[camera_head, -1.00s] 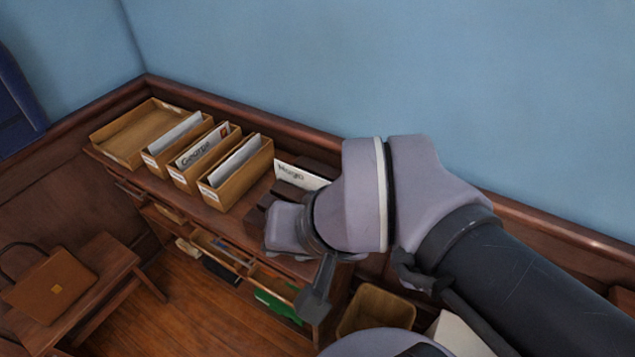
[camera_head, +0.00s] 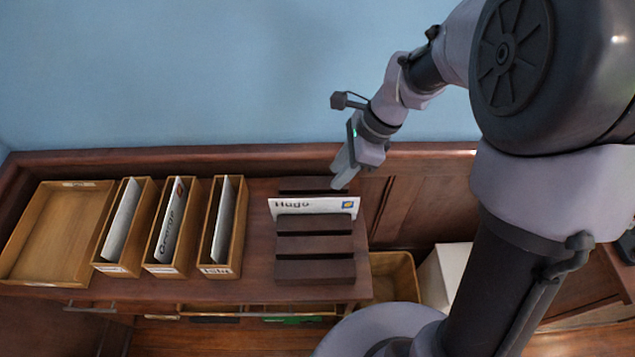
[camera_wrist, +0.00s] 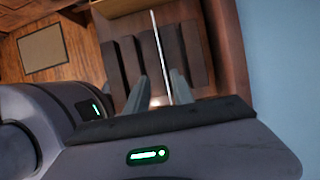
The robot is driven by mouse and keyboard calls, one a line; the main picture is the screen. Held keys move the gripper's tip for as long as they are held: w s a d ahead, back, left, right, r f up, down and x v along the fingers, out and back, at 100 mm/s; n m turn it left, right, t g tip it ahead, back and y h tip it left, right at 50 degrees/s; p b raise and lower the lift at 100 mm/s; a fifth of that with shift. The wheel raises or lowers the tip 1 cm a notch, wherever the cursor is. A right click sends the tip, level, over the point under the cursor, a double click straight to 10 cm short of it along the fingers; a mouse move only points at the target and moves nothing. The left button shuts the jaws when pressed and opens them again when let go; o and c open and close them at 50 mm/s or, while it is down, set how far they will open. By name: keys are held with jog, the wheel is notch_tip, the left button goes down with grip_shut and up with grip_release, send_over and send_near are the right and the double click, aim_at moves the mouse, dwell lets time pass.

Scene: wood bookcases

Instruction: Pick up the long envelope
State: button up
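A long white envelope (camera_head: 312,206) marked "Hugo", with a small blue and yellow stamp, stands upright in a dark slotted rack (camera_head: 315,270) on the wooden desk. Its lower part is hidden in the rack. My gripper (camera_head: 342,180) is just behind and above the envelope's right end in the head view. In the wrist view, my gripper (camera_wrist: 160,92) is open, with its two fingers apart. There the envelope (camera_wrist: 160,55) shows edge-on as a thin white line running in between the fingers. I cannot tell whether a finger touches it.
An empty wooden tray (camera_head: 60,240) is at the far left. A blue wall rises behind. A bin (camera_head: 395,275) stands right of the desk.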

aim_at(314, 200)
jog(key=b+x, duration=0.2)
jog(key=x, duration=0.5)
jog(key=b+x, duration=0.3)
jog(key=x, duration=0.3)
jog(key=shift+w+a+f+b, duration=0.25)
jog(key=shift+f+b, duration=0.05)
jog(key=shift+d+r, duration=0.1)
jog(key=shift+r, duration=0.1)
jog(key=shift+c, duration=0.7)
grip_shut()
